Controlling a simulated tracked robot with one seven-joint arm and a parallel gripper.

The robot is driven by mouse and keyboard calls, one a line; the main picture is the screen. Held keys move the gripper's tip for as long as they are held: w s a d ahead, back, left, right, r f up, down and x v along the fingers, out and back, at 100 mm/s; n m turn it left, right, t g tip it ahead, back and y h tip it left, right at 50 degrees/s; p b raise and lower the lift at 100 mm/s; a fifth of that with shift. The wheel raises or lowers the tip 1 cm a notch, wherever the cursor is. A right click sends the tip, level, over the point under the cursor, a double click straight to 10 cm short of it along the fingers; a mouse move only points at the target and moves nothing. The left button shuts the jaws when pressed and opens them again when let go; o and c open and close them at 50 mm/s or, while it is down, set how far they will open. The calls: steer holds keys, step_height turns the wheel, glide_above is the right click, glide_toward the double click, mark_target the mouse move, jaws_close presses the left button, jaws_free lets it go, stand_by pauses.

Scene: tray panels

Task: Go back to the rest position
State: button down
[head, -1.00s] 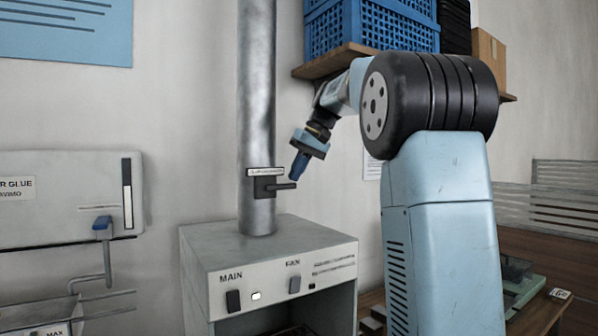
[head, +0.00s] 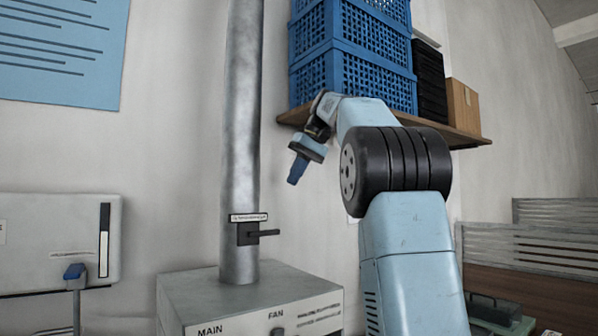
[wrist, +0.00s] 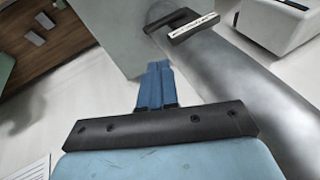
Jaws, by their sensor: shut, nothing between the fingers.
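My gripper (head: 294,172) hangs at the end of my raised arm, to the right of the metal pipe and above the dark damper handle (head: 262,233). Its blue fingers point down and are shut with nothing between them. In the wrist view, the closed fingers of my gripper (wrist: 156,82) show in the middle. The pipe (wrist: 245,90) and the labelled handle (wrist: 182,24) show beyond them, apart from the fingers.
The metal pipe (head: 240,150) rises from a grey box (head: 245,295) marked MAIN and FAN. A shelf (head: 455,136) with blue crates (head: 355,75) and a cardboard box (head: 463,105) is above and behind my arm. A wall unit (head: 50,240) is at left.

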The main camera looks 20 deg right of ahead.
steer(key=shift+v, duration=0.75)
steer(key=s+a+f+m+t+h, duration=0.15)
steer(key=s+a+f, duration=0.45)
steer(key=s+f, duration=0.6)
steer(key=s+a+f+t+h, duration=0.1)
steer(key=s+a+f+h, duration=0.1)
steer(key=s+f, duration=1.7)
step_height(320, 180, down, 4)
steer(key=shift+a+r+n+h, duration=0.25)
steer(key=shift+n+h, duration=0.1)
steer(key=shift+h, duration=0.2)
steer(key=shift+s, duration=0.1)
